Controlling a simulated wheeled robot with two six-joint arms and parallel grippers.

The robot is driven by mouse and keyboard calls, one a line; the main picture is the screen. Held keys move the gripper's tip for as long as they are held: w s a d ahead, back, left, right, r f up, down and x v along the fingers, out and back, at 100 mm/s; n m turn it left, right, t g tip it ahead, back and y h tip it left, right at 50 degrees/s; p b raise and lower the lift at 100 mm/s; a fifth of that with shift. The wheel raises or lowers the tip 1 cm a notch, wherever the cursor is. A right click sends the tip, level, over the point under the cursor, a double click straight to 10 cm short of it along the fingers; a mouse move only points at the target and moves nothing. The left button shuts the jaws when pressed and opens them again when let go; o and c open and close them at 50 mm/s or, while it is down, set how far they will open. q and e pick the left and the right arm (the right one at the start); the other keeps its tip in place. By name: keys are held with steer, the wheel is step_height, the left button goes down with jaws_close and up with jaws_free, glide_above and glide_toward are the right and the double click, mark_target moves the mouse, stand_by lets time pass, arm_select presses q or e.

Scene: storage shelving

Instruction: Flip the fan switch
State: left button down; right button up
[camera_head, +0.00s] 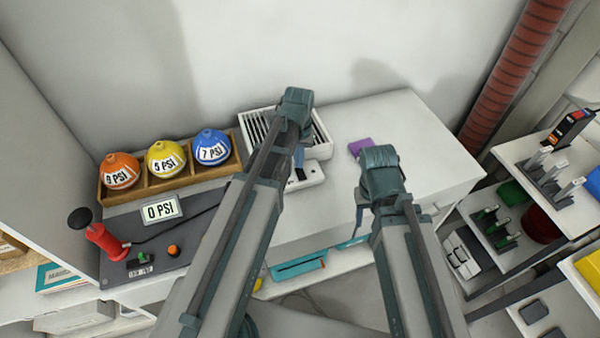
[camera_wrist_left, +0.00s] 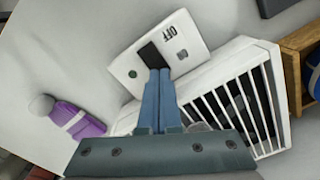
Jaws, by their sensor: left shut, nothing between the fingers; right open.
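The fan is a white box with dark slats (camera_head: 258,128) on the white counter, partly behind my left arm. It also shows in the left wrist view (camera_wrist_left: 272,92). Its white switch plate (camera_wrist_left: 190,42) is marked OFF, upside down in that view, and carries a dark switch (camera_wrist_left: 150,56). In the head view the plate (camera_head: 314,172) is partly covered by my left gripper. My left gripper (camera_wrist_left: 158,72) is shut and empty, its blue fingertips at the dark switch; I cannot tell whether they touch it. It is also in the head view (camera_head: 298,160). My right gripper (camera_head: 359,218) is open, near the counter's front edge.
A purple object (camera_head: 361,147) lies on the counter right of the fan. Orange (camera_head: 121,170), yellow (camera_head: 165,158) and blue (camera_head: 211,147) balls sit in a wooden tray at left. A red pump (camera_head: 104,240) stands in front. Shelving (camera_head: 508,156) is at right.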

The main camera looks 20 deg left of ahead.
arm_select(q)
steer(key=shift+f+b, duration=0.65)
steer(key=shift+f, duration=0.05)
steer(key=shift+r, duration=0.15)
step_height(320, 180, up, 7)
steer(key=p, duration=0.7)
stand_by(0.5)
steer(key=s+d+m+y, duration=0.1)
steer(key=s+d+m, duration=0.3)
steer(key=s+d, duration=0.6)
steer(key=s, duration=0.4)
steer(key=shift+s+d+m, duration=0.15)
steer(key=shift+d+m, duration=0.1)
steer(key=shift+m, duration=0.05)
